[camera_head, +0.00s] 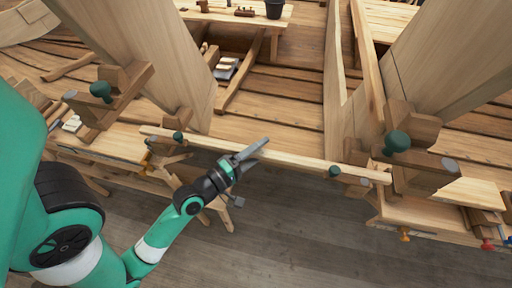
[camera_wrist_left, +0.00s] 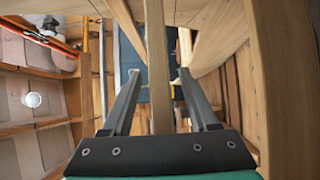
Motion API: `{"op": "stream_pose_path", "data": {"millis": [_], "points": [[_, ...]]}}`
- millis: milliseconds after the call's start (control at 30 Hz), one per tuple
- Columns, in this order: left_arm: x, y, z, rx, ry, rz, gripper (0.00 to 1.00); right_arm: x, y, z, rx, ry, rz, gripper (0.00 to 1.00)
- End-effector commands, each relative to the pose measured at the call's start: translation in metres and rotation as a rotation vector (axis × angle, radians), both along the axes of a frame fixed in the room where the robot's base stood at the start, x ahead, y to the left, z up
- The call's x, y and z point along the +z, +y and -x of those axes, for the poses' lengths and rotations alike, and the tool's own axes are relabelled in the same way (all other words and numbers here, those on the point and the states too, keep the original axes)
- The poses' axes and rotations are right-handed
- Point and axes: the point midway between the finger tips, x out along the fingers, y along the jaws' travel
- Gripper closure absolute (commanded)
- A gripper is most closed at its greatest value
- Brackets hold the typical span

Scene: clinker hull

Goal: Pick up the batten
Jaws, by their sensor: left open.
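The batten (camera_head: 300,163) is a long, pale, straight wooden strip. In the head view it runs across the middle, from the left bench to the right clamp. My left gripper (camera_head: 259,148) is at the batten's middle and hides a short piece of it. In the left wrist view a pale strip that looks like the batten (camera_wrist_left: 157,75) runs lengthwise between the two open fingers of my left gripper (camera_wrist_left: 158,76). A gap shows on both sides of the strip, so the fingers are not closed on it. My right gripper is not in view.
Wooden clamps with green knobs stand at left (camera_head: 101,91) and right (camera_head: 397,142). Smaller green knobs sit along the batten. Large pale planks (camera_head: 150,60) rise behind it. The grey floor (camera_head: 300,240) in front is mostly clear.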

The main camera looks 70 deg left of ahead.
Motion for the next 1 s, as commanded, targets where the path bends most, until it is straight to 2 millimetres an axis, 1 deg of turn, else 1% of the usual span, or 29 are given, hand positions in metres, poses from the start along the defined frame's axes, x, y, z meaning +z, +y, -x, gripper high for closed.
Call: {"op": "stream_pose_path", "data": {"millis": [33, 100, 333, 367, 400, 467, 600, 667, 700, 1000], "points": [[0.0023, 0.0035, -0.0078, 0.000, -0.001, -0.003, 0.40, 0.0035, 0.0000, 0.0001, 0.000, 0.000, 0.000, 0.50], [0.0011, 0.0064, -0.0140, 0.001, -0.001, 0.000, 0.40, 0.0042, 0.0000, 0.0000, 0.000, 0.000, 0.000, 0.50], [-0.0006, 0.0075, -0.0161, 0.002, 0.000, 0.000, 0.40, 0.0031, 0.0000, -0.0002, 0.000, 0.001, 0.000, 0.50], [-0.0006, 0.0074, -0.0160, 0.002, 0.000, 0.000, 0.44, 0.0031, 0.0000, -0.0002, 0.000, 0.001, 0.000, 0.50], [-0.0006, 0.0074, -0.0160, 0.002, 0.000, 0.000, 0.51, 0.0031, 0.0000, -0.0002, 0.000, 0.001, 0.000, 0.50], [-0.0006, 0.0074, -0.0159, 0.002, 0.000, 0.000, 0.62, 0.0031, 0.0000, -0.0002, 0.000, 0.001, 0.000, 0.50], [-0.0006, 0.0074, -0.0158, 0.002, 0.000, 0.000, 0.87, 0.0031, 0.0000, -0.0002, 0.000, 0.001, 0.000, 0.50], [-0.0006, 0.0074, -0.0158, 0.002, 0.000, 0.000, 0.98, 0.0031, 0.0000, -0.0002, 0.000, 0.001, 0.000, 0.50], [-0.0006, 0.0075, -0.0157, 0.002, 0.000, 0.000, 1.00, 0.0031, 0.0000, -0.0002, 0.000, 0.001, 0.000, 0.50], [0.0000, 0.0074, -0.0157, 0.002, -0.001, 0.000, 1.00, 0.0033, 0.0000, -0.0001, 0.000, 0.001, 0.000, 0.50]]}}
